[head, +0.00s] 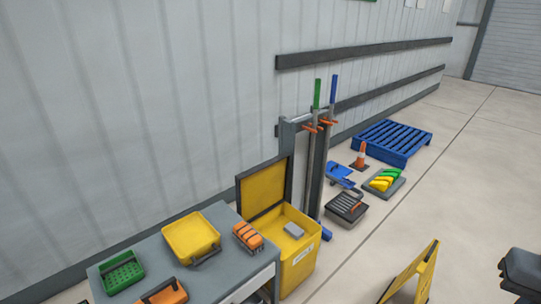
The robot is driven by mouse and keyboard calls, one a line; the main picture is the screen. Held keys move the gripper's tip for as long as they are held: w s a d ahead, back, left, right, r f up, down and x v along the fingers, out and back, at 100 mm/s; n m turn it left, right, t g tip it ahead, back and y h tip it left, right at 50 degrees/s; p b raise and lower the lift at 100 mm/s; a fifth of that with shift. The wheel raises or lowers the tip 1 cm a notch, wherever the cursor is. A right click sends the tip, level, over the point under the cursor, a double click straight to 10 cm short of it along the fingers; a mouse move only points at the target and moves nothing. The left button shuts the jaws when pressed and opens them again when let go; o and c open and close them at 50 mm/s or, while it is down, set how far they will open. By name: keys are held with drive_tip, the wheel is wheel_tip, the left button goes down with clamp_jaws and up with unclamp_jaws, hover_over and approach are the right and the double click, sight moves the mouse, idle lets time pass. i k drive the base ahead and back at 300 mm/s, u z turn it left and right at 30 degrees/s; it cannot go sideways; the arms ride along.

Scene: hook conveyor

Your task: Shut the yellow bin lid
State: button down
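The yellow bin (299,266) stands on the floor at the right end of the grey workbench. Its lid (264,190), yellow inside with a dark rim, is open and stands up steeply at the bin's back left side, near the wall. A small grey block (293,230) shows inside the bin's opening. The bin's left side is partly hidden by the bench.
The workbench (150,248) holds a yellow tray (191,237), a green crate (122,272) and orange items. Upright posts (312,170) stand behind the bin. A yellow floor sign (413,275) stands at lower right. Floor between bin and sign is clear.

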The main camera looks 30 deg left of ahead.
sight(259, 188)
drive_tip(key=u, duration=0.3)
drive_tip(key=i, duration=0.85)
drive_tip(key=u, duration=1.1)
drive_tip(key=i, duration=0.65)
drive_tip(key=u, duration=0.5)
